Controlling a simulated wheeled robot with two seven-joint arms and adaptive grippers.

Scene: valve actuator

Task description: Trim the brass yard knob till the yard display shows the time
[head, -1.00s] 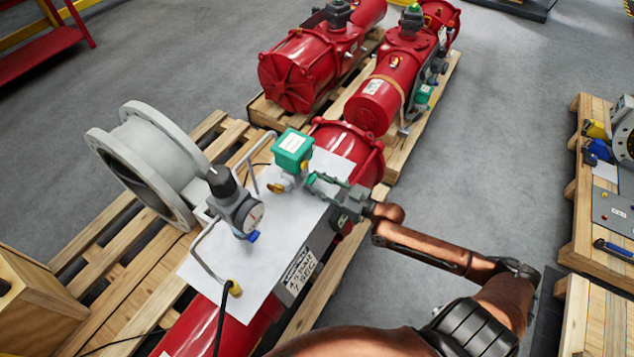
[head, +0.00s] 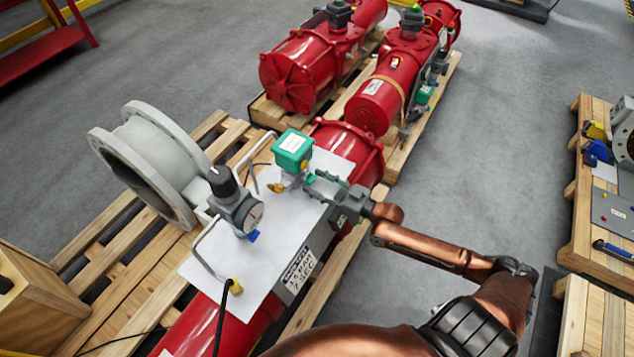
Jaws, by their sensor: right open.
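A small brass knob (head: 275,187) sticks out at the lower left of a green-topped box (head: 293,148) on the white plate of the red actuator. My right gripper (head: 310,187) is open, its fingers pointing left at the box's grey lower body, just right of the brass knob. I cannot tell whether they touch anything. A small display plate (head: 299,277) on the actuator's side has a dark header and two lines, with BAR above and what looks like 7 SEC below. The digits are too small to be sure of. My left gripper is out of view.
A grey regulator with a round gauge (head: 250,214) and bent metal tubes stand left of the box. A black cable (head: 221,320) runs from a brass fitting. A large grey flanged valve (head: 160,165) lies on the pallet. More red actuators stand behind; grey floor (head: 480,170) is clear.

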